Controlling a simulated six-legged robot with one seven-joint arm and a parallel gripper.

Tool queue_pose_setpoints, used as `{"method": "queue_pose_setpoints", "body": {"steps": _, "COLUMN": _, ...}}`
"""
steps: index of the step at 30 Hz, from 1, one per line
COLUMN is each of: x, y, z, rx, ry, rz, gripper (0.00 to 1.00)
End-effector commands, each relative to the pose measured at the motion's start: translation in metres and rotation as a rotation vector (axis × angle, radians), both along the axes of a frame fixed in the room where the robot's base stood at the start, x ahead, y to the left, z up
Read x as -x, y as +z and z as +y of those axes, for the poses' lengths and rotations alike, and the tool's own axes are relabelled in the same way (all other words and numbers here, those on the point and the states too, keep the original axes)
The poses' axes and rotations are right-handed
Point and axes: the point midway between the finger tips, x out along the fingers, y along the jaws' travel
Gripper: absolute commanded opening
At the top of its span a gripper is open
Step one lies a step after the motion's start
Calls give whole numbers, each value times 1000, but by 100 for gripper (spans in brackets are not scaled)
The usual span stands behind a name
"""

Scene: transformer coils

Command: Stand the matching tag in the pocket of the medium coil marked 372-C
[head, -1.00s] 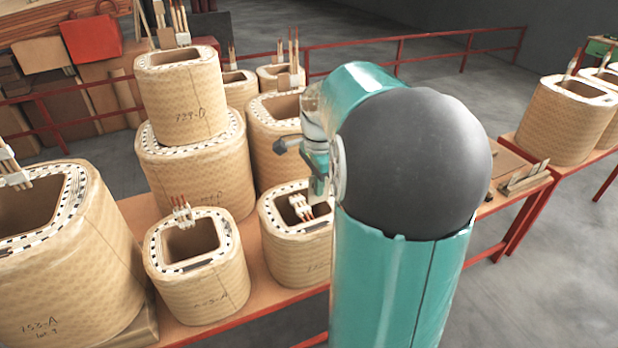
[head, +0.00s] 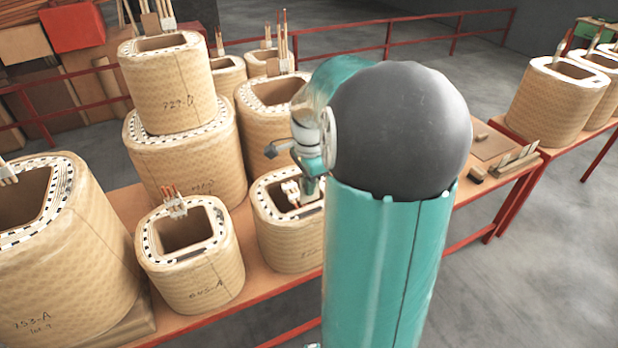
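My gripper (head: 308,185) is at the end of my teal arm, over the right side of the opening of a tan coil (head: 285,243). Its fingers are small and partly hidden, so I cannot tell whether they hold a tag. This coil has a dashed black-and-white rim and pale leads inside. Its mark is mostly covered by my arm, and I cannot read 372-C on any coil. Several upright tag-like plates (head: 518,158) stand on the bench at the right, too small to read.
A smaller coil (head: 200,275), apparently marked 645-A, stands left of it. A large coil marked 153-A (head: 75,290) is at far left. A coil marked 729-D (head: 172,95) sits on a larger coil (head: 190,165). Another coil (head: 255,130) stands behind my gripper. Red rails (head: 420,47) run behind.

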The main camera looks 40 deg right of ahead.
Motion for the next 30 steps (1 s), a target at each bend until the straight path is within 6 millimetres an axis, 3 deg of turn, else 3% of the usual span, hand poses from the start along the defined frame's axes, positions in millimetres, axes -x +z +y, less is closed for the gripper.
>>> {"method": "queue_pose_setpoints", "body": {"steps": 30, "x": -1, "y": -65, "z": 0, "rx": -1, "ry": 0, "rz": 1, "gripper": 0}}
